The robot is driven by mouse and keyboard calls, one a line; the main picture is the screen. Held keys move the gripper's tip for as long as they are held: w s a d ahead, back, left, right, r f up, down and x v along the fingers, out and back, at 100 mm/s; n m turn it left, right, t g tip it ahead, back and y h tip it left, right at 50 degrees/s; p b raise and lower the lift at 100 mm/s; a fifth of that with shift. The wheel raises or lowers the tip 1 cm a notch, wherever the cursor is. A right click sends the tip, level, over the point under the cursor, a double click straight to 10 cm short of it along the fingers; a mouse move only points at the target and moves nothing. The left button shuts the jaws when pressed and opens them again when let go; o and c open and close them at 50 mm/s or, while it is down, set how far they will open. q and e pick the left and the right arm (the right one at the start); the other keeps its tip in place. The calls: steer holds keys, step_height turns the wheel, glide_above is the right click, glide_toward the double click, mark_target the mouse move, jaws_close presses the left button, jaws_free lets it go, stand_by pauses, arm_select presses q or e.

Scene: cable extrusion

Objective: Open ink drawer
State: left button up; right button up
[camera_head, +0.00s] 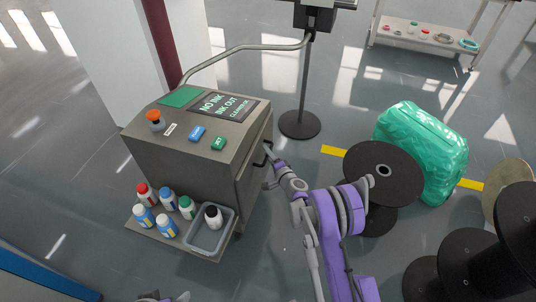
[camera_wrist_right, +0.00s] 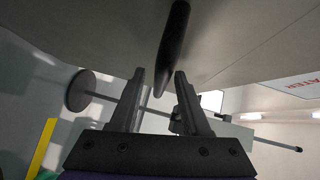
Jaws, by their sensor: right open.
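The grey ink machine (camera_head: 180,150) stands at the left in the head view, with a closed front on its right side. A dark handle (camera_head: 262,157) sticks out from that side. My right gripper (camera_head: 269,158) is at this handle. In the right wrist view, the black handle (camera_wrist_right: 173,45) runs down between the two open fingers of my right gripper (camera_wrist_right: 160,74). The fingers stand apart on either side of it; I see no clear contact.
Several ink bottles (camera_head: 165,225) and a grey bin (camera_head: 205,243) stand on the machine's lower shelf. A black spool (camera_head: 383,175) and a green wrapped bundle (camera_head: 420,150) stand right of my arm. A stand (camera_head: 300,124) is behind.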

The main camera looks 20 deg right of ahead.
jaws_close()
stand_by(1.3)
